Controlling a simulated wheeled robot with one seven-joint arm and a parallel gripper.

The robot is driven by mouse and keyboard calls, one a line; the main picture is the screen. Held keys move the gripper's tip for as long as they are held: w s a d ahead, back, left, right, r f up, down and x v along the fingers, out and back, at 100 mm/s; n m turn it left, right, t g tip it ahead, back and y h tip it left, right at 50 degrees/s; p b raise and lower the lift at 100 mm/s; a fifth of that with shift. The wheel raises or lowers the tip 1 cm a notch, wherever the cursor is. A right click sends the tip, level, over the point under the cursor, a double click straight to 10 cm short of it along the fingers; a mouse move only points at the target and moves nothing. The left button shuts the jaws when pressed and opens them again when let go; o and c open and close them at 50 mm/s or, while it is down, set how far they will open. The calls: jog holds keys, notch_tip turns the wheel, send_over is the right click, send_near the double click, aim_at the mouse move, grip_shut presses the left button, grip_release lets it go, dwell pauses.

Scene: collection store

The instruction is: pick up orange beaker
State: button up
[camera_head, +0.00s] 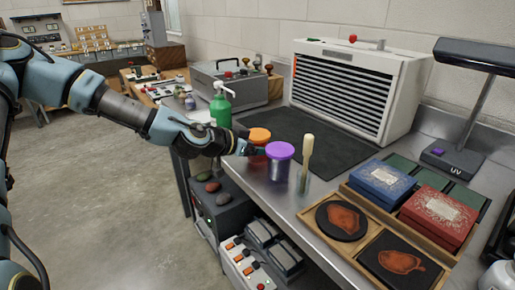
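The orange beaker (259,136) stands on the metal bench near its front edge, and its orange top shows clearly. Its lower part is partly hidden by my gripper and by the purple-topped beaker (279,169). My gripper (246,147) is at the left side of the orange beaker, reaching in from the left at about the height of its upper half. The dark fingers overlap the beaker in this view. I cannot tell whether they touch it or how far apart they are.
A thin upright item with a cream top (307,150) stands right of the purple-topped beaker. A green pump bottle (221,108) stands behind my gripper. A wooden tray (310,222) with boxes and dark plaques fills the right front.

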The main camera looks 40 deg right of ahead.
jog(key=c, duration=1)
jog(key=shift+r, duration=0.1)
